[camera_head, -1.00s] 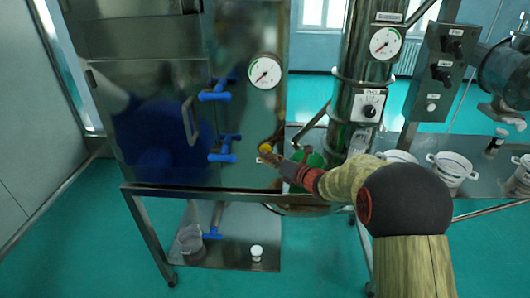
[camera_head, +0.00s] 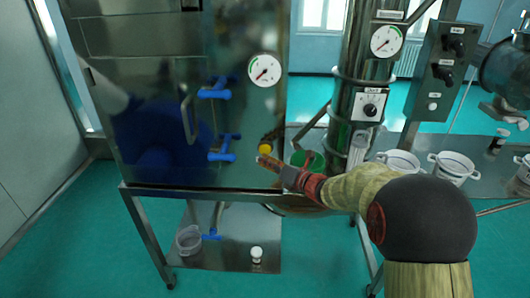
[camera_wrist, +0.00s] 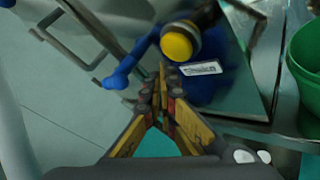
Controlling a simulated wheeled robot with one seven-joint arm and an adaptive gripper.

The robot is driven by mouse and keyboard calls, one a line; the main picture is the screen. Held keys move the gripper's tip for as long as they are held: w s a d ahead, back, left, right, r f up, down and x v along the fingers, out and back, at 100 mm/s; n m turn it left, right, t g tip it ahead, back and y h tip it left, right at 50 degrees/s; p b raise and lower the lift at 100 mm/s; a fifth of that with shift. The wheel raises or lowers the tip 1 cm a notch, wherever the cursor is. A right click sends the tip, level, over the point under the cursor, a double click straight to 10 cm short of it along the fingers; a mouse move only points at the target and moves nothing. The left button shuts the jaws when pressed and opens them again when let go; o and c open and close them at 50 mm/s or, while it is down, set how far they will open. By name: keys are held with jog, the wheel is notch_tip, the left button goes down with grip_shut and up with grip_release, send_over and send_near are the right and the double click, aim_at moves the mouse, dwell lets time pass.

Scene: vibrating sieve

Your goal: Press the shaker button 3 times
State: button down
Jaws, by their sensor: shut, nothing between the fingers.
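A round yellow button (camera_head: 265,149) sits on the steel cabinet's front panel, near its lower right. The tips appear apart from the button.
Blue valve handles (camera_head: 214,93) stick out of the cabinet (camera_head: 240,120) left of the button. A green container (camera_head: 300,158) stands close to the right, by a steel column (camera_head: 349,104). White buckets (camera_head: 452,166) and a switch box (camera_head: 441,72) are farther right.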

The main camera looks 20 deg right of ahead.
jog(key=shift+s+a+b, duration=0.2)
jog(key=shift+s+b, duration=0.05)
jog(key=shift+s, duration=0.4)
jog(key=shift+s+a+b, duration=0.25)
jog(key=shift+s+b, duration=0.05)
jog(key=shift+s, duration=0.4)
jog(key=shift+s+a+b, duration=0.2)
jog(key=shift+s+b, duration=0.05)
jog(key=shift+s, duration=0.4)
dwell(0.4)
